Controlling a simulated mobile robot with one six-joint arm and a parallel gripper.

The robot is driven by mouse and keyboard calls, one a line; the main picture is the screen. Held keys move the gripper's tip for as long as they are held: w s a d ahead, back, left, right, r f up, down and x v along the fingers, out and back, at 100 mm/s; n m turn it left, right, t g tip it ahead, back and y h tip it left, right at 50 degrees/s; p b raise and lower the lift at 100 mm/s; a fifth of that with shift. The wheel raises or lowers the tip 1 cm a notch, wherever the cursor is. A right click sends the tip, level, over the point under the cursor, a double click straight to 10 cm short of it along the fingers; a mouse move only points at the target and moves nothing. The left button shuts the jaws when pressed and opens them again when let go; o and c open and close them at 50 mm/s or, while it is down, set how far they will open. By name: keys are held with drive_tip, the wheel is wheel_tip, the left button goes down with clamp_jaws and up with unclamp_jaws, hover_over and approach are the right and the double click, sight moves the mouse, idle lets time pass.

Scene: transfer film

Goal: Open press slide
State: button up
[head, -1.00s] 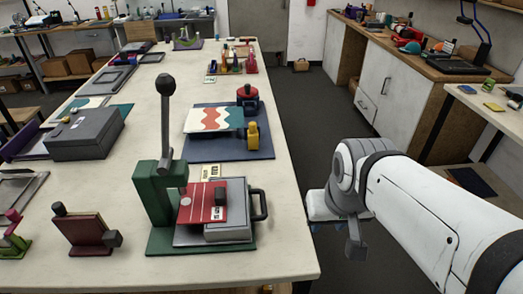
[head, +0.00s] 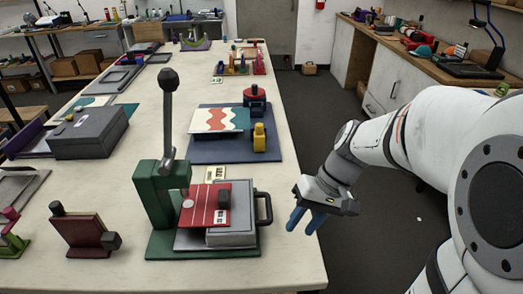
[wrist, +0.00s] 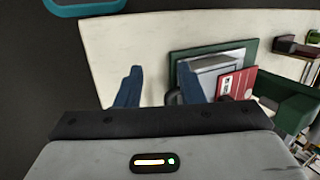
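The green press (head: 155,205) stands at the front of the table on a green base, its dark lever (head: 168,115) upright. A grey slide (head: 230,238) with a dark handle loop (head: 264,208) on its right side sits on the base. A red plate (head: 208,205) with pale lines lies over the slide.
The pale table (head: 290,262) holds a blue board (head: 215,151) with a wavy-patterned plate behind the press. A dark red stand (head: 83,234) and a grey box (head: 88,133) are to the left. The aisle floor right of the table is clear.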

drive_tip(key=w+a+f+g+y+b, duration=0.1)
drive_tip(key=w+f+y+b, duration=0.1)
drive_tip(key=w+f+y, duration=0.35)
drive_tip(key=t+y+b, duration=0.1)
drive_tip(key=t+y, duration=0.1)
drive_tip(key=y, duration=0.3)
approach(269, 205)
drive_tip(key=shift+s+a+f, duration=0.15)
drive_tip(key=shift+a+f, duration=0.2)
drive_tip(key=shift+a, duration=0.2)
drive_tip(key=shift+s+a+f, duration=0.15)
drive_tip(key=shift+a+f, duration=0.2)
drive_tip(key=shift+a, duration=0.25)
drive_tip(key=shift+w+a+f, duration=0.1)
drive_tip(key=shift+w+a, duration=0.05)
drive_tip(key=shift+t, duration=0.3)
drive_tip(key=p+x, duration=0.1)
drive_tip(key=x, duration=0.6)
drive_tip(key=shift+a, duration=0.2)
drive_tip(key=shift+c, duration=0.5)
clamp_jaws()
